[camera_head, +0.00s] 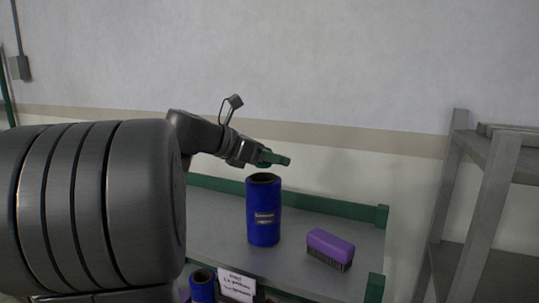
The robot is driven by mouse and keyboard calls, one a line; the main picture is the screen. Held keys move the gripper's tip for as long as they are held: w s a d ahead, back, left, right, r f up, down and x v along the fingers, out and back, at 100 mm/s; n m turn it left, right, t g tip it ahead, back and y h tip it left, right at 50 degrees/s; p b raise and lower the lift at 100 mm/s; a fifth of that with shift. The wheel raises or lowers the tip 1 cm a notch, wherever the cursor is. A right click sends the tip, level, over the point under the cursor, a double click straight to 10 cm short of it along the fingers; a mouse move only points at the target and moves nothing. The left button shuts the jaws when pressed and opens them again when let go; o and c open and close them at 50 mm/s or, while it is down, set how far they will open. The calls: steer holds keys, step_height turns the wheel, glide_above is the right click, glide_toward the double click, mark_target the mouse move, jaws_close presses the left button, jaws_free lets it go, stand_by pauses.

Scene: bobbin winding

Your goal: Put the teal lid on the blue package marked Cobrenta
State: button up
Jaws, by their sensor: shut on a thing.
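A tall blue package (263,220) stands upright on the grey shelf, with a dark label whose text is too small to read. Its round top is open and dark inside. My gripper (263,156) is above the package and shut on the teal lid (279,159). The lid is held just above the package's opening, reaches a little to its right, and appears apart from it. My arm comes in from the left, and the fingertips are small and partly hidden by the lid.
A purple brush (330,246) lies right of the package. A shorter blue cylinder (202,287) and a white printed card (236,286) are at the front. The shelf (300,222) has a green rim and posts. A grey rack (490,200) stands at the right.

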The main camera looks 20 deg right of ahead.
steer(key=shift+f+b, duration=1)
steer(key=shift+f, duration=0.95)
steer(key=o, duration=1.1)
steer(key=b+v, duration=0.1)
steer(key=v, duration=1.2)
steer(key=shift+a, duration=0.4)
steer(key=shift+r, duration=0.15)
